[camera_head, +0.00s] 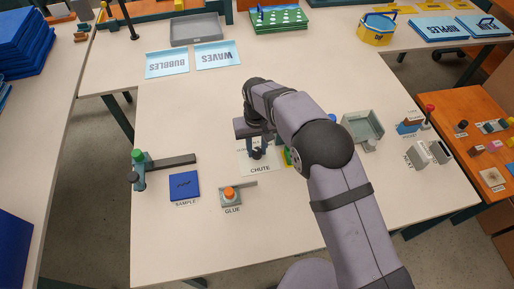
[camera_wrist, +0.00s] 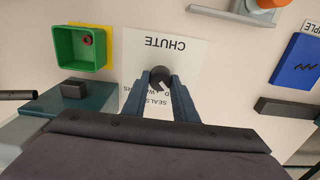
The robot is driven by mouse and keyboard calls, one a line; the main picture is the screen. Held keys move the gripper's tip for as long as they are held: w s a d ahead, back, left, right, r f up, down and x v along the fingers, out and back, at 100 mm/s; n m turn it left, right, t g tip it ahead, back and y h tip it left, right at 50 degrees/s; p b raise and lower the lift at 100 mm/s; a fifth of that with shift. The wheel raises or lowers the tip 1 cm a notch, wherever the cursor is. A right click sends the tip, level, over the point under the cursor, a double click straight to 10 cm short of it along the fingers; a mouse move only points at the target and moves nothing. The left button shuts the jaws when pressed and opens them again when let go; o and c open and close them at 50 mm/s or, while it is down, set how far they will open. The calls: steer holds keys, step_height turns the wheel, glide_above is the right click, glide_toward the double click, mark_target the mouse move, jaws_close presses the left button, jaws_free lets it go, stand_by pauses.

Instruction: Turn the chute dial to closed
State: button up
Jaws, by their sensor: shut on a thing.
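The chute dial (camera_wrist: 159,75) is a dark round knob with a pale pointer mark, on a white card printed CHUTE and, lower down, SEALS and partly hidden words. My gripper (camera_wrist: 160,84) is shut on the dial, one dark blue finger on each side. In the head view my gripper (camera_head: 257,152) reaches down over the CHUTE card (camera_head: 262,169); the arm hides part of the card. The fingers cover some of the printing, so which label the pointer meets cannot be told.
A green and yellow bin (camera_wrist: 82,48) with a small red ring inside stands beside the card. The blue SAMPLE pad (camera_head: 184,186) and the GLUE button (camera_head: 230,194) lie to the left in the head view. A grey tray (camera_head: 363,130) is to the right.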

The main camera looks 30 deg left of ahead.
mark_target(257, 150)
steer(key=shift+a+r+n, duration=0.1)
steer(key=shift+n, duration=1.3)
steer(key=o, duration=1)
steer(key=shift+o, duration=0.2)
steer(key=shift+r+b, duration=0.8)
steer(key=shift+r, duration=2.85)
